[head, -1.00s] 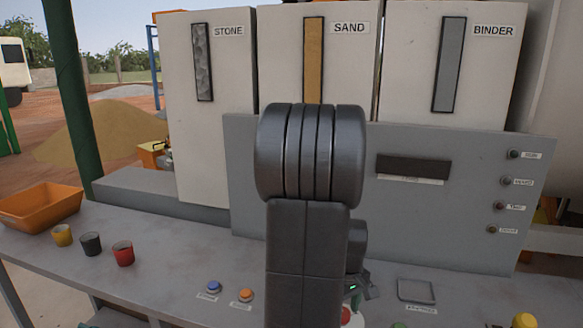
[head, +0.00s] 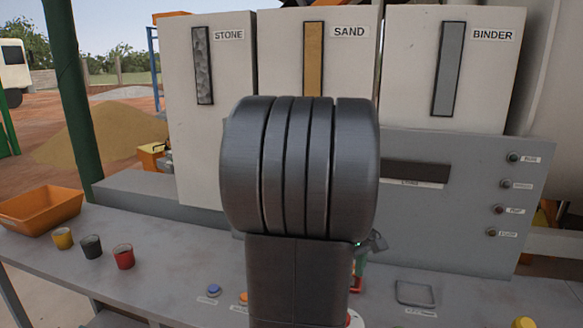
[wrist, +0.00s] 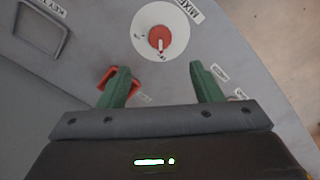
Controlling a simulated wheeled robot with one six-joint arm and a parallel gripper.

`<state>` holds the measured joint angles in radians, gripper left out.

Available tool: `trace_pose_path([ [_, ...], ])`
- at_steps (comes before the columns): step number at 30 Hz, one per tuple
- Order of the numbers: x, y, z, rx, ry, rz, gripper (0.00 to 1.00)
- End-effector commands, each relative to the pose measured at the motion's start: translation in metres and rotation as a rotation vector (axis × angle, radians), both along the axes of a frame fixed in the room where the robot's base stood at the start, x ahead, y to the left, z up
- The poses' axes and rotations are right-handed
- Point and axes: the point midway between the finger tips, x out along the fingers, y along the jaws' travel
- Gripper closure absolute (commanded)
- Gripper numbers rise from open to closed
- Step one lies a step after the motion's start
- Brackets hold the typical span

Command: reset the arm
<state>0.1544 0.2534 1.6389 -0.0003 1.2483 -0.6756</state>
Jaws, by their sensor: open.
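My gripper (wrist: 160,70) is open and empty in the wrist view, its two green fingers wide apart. It is over the grey bench, near a red knob (wrist: 160,40) on a white round plate labelled "MIXER". A red square-edged piece (wrist: 110,82) shows beside and partly behind the left finger; I cannot tell whether they touch. In the head view my dark arm fills the middle and hides most of the gripper; only a small part shows to its right.
The bench holds an orange tray (head: 42,208), yellow (head: 62,238), dark (head: 91,246) and red (head: 123,256) cups, and a blue button (head: 214,290). Behind stand the stone, sand and binder hoppers and a grey panel (head: 440,225). A square key tray outline (head: 416,293) lies right.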

Motion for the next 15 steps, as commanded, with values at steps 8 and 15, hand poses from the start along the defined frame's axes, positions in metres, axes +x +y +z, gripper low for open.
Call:
trace_pose_path([
  [8, -0.001, 0.000, -0.030, 0.001, 0.006, 0.000, 0.41],
  [15, -0.001, 0.000, -0.079, 0.001, 0.008, -0.001, 0.41],
])
